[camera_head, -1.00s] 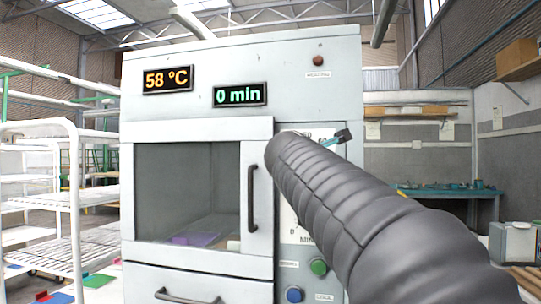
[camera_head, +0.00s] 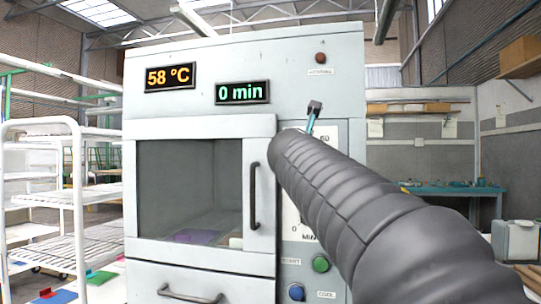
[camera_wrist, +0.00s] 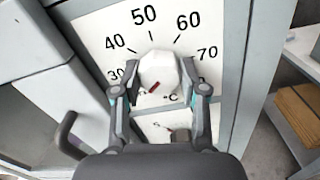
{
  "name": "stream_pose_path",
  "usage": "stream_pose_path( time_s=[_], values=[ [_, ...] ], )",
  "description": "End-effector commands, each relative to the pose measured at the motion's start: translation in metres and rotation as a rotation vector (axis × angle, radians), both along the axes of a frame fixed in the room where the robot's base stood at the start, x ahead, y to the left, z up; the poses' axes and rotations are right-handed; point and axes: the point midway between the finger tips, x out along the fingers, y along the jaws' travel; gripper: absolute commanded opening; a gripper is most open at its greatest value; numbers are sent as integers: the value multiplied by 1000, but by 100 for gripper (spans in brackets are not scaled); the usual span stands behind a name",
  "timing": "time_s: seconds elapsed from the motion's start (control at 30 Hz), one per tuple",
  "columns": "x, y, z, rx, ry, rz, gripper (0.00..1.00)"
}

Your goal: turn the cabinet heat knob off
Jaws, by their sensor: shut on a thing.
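The white heat knob (camera_wrist: 159,70) is in the wrist view, on a white dial plate (camera_wrist: 98,38) marked from 30 to 70 °C. Its red mark sits at the lower left of the knob, below the 30. My gripper (camera_wrist: 160,92) has one finger on each side of the knob and is shut on it. In the head view my dark arm hides the knob, and only a small part of my gripper (camera_head: 313,112) shows above it. The cabinet (camera_head: 290,60) shows 58 °C on its orange display (camera_head: 170,77).
A second knob (camera_wrist: 181,135) with a red mark lies below the held one. The cabinet's door handle (camera_head: 253,196) is close to the left of my arm. A green button (camera_head: 320,264) and a blue button (camera_head: 296,292) are below. A white rack (camera_head: 70,190) stands left.

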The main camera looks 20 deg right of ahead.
Motion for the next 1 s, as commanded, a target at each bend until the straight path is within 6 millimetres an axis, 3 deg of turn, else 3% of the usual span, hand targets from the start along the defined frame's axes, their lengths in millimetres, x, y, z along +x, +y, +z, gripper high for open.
stream_pose_path(
  time_s=[0.83, 0.87, 0.93, 1.0],
  values=[
    [0, 0, -1, -110, 75, 0, 8],
    [0, 0, -1, -109, 75, 0, 50],
    [0, 0, -1, -109, 75, 0, 67],
    [0, 0, 0, -109, 75, 0, 68]
  ],
)
